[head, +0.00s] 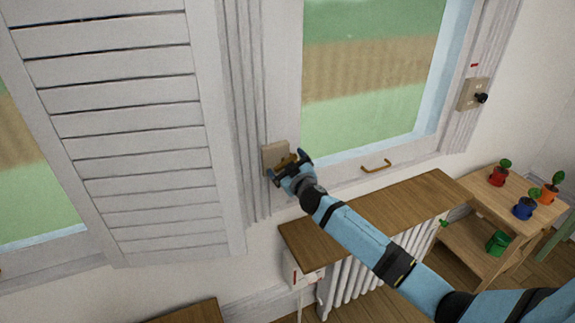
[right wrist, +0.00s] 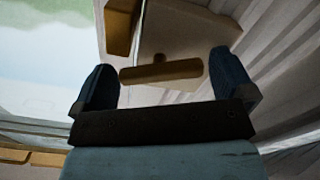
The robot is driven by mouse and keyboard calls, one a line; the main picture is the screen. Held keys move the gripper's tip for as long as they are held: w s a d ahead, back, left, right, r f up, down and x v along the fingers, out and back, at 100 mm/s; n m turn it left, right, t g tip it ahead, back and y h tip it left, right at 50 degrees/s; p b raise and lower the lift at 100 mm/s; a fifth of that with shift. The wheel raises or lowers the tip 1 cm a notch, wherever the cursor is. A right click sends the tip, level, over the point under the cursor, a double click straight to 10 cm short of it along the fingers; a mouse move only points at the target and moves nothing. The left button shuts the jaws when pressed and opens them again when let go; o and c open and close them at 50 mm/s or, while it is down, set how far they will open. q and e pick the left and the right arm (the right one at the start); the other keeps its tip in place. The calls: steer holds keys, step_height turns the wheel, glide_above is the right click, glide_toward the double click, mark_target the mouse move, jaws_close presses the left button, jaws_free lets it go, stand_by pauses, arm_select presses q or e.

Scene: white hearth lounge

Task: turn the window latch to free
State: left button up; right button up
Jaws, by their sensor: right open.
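The window latch is a brass bar (right wrist: 160,71) on a pale beige plate (head: 275,154), fixed to the frame at the window's lower left. My right gripper (head: 288,166) is at the plate and hides most of the bar in the head view. In the right wrist view my right gripper (right wrist: 163,88) is open, with the bar lying crosswise between its two fingers. A gap shows between the bar's ends and the fingers; whether anything touches is unclear. A brown block (right wrist: 120,27) stands beside the plate. My left gripper is not in view.
A brass pull handle (head: 376,166) is on the lower window rail. A second plate with a black knob (head: 481,98) is at the right. A wooden shelf (head: 370,225) over a radiator lies below my right arm. Small potted plants stand on a wooden stand (head: 480,190).

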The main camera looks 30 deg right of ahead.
steer(key=c, duration=0.7)
steer(key=shift+c, duration=0.2)
steer(key=shift+n, duration=0.3)
steer(key=n+p, duration=0.1)
steer(key=n, duration=1.1)
steer(key=shift+n, duration=0.3)
steer(key=o, duration=0.7)
